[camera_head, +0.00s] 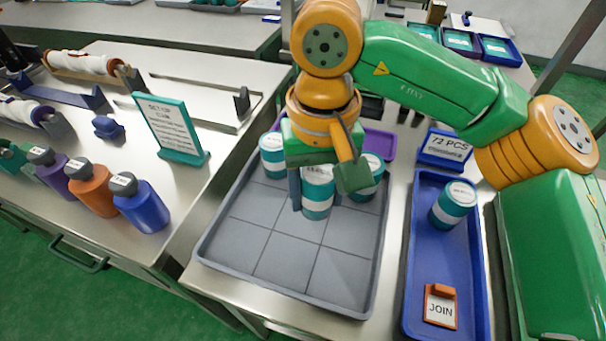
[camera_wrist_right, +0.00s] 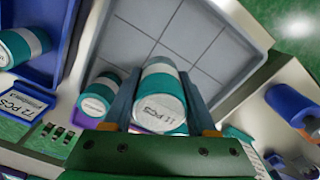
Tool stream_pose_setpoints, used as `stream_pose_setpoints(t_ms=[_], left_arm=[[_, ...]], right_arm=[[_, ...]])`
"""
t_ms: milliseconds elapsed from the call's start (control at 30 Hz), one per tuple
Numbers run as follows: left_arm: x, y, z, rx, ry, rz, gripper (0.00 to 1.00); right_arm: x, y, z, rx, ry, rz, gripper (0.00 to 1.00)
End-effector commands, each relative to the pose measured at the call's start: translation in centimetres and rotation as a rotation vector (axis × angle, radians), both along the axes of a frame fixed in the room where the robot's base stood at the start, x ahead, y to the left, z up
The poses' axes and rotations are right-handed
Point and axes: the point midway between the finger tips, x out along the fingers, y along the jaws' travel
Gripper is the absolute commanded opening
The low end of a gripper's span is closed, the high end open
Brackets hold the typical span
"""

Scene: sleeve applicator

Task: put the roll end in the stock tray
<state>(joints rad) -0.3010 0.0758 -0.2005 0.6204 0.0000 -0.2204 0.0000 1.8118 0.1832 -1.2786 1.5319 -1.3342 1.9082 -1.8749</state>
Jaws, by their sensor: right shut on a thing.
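My right gripper (camera_head: 318,180) is shut on a white and teal roll (camera_head: 317,203) over the grey tray with grid lines (camera_head: 255,242). In the right wrist view the held roll (camera_wrist_right: 160,95) sits between the two fingers (camera_wrist_right: 160,103), and its end label reads 11 PCS. I cannot tell if it touches the tray floor. Two similar rolls stand at the tray's far end, one left (camera_head: 272,155) and one right (camera_head: 367,178). A blue tray (camera_head: 418,250) to the right holds another roll (camera_head: 455,203) and an orange-framed JOIN card (camera_head: 440,308). My left gripper is not in view.
A blue 72 PCS sign (camera_head: 445,147) stands behind the blue tray. A purple tray (camera_head: 380,143) is behind the grey one. Left are a teal sign (camera_head: 172,130) and several coloured bottles (camera_head: 142,205). The grey tray's near part is bare.

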Motion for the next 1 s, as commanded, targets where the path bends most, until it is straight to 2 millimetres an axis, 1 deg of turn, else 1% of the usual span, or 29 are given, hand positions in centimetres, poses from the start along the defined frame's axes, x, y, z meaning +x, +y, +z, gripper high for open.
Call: stream_pose_setpoints(t_ms=[100,200,367,500,567,733,867,900,967,1000], left_arm=[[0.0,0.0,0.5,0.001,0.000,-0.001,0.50],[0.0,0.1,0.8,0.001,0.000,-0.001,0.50],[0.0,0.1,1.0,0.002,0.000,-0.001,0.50],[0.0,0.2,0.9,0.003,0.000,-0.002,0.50],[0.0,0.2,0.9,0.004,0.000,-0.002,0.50],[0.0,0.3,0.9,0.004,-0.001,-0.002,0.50],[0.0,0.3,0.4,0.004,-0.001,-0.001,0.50],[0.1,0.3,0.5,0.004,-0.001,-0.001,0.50],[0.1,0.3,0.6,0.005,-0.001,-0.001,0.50],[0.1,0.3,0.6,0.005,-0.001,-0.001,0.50]], right_arm=[[1.5,0.8,-2.2,-0.001,0.005,-0.001,0.02],[2.5,1.3,-3.4,0.000,0.002,0.000,0.02],[3.4,1.8,-4.7,-0.001,0.001,0.000,0.02],[3.4,1.7,-7.5,-0.001,0.002,0.001,0.02],[3.4,1.7,-7.9,-0.001,0.000,0.001,0.02],[3.4,1.7,-7.8,0.000,-0.001,0.000,0.02],[3.4,1.7,-8.3,0.000,-0.001,0.000,0.02],[3.4,1.7,-8.2,0.000,-0.001,0.000,0.66],[3.4,1.7,-8.1,0.000,-0.001,0.001,0.82],[3.4,1.7,-8.1,0.000,-0.001,0.000,0.88]])
